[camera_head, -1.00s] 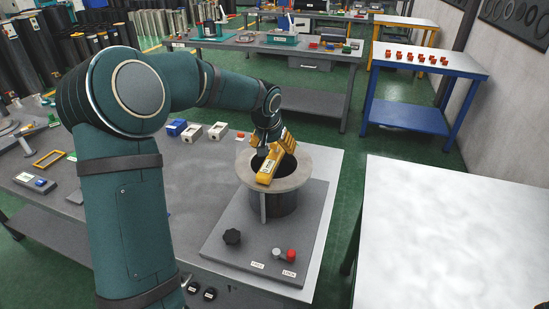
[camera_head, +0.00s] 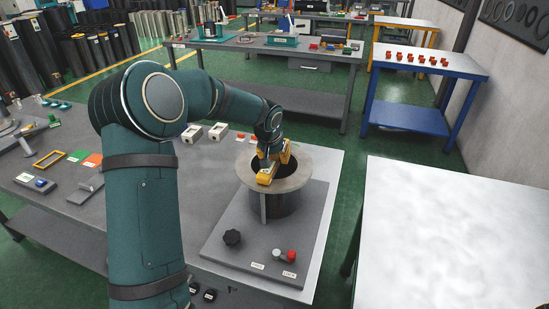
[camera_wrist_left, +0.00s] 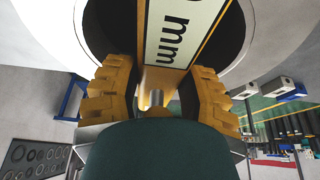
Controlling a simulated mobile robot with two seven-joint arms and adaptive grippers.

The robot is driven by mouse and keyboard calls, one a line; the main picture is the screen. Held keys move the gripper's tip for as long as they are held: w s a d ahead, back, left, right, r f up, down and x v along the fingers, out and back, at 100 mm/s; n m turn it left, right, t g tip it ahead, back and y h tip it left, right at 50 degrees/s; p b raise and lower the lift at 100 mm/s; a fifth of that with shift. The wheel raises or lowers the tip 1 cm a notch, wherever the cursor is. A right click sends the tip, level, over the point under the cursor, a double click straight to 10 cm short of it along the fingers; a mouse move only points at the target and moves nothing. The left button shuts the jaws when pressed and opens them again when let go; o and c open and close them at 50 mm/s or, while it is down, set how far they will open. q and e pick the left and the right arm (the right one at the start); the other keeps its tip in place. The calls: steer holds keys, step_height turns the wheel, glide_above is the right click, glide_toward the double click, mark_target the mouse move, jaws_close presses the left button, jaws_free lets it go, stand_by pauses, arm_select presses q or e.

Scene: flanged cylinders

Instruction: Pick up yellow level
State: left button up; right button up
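The yellow level (camera_head: 266,178) lies on the pale top flange of the cylinder (camera_head: 300,176), its near end showing at the front of the rim. In the left wrist view the gripper (camera_wrist_left: 160,95) has one finger on each side of the level, with gaps; contact is not visible.
The cylinder stands on a grey base plate (camera_head: 240,265) with a black knob (camera_head: 232,238) and a red knob (camera_head: 291,255). Pale blocks (camera_head: 216,131) lie behind on the bench. A bare white table (camera_head: 460,235) stands at right.

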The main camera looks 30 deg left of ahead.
arm_select(q)
jaws_close()
steer(key=shift+r, duration=0.1)
step_height(320, 180, up, 10)
steer(key=shift+f+p, duration=0.1)
steer(key=shift+p, duration=0.4)
